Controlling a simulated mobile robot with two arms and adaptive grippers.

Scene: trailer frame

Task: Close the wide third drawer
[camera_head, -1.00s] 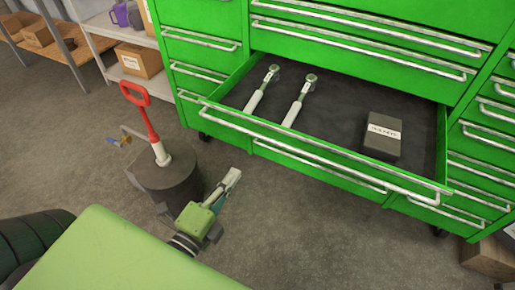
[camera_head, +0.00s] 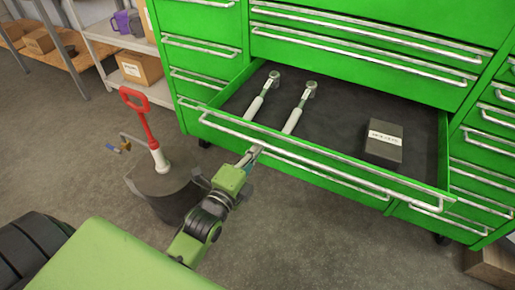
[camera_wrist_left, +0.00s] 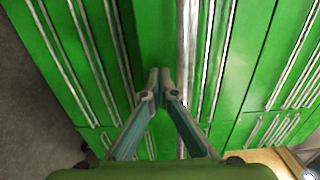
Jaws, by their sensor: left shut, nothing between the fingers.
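The wide green drawer (camera_head: 330,168) stands pulled out of the green tool cabinet (camera_head: 365,70). Its long silver handle (camera_head: 345,178) runs along its front. Inside lie two wrench-like tools, one on the left (camera_head: 262,97) and one on the right (camera_head: 298,108), and a dark box (camera_head: 383,142) with a white label. My left gripper (camera_head: 254,151) is shut and empty, close to the drawer front near the handle's left part. In the left wrist view its fingertips (camera_wrist_left: 159,88) meet beside a silver handle bar (camera_wrist_left: 187,60); I cannot tell whether they touch. My right gripper is not in view.
A dark cylinder (camera_head: 160,185) with a red-handled tool (camera_head: 139,112) stands on the floor left of my left arm. Shelves with cardboard boxes (camera_head: 138,66) are at the back left. Another box (camera_head: 492,264) is at the lower right.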

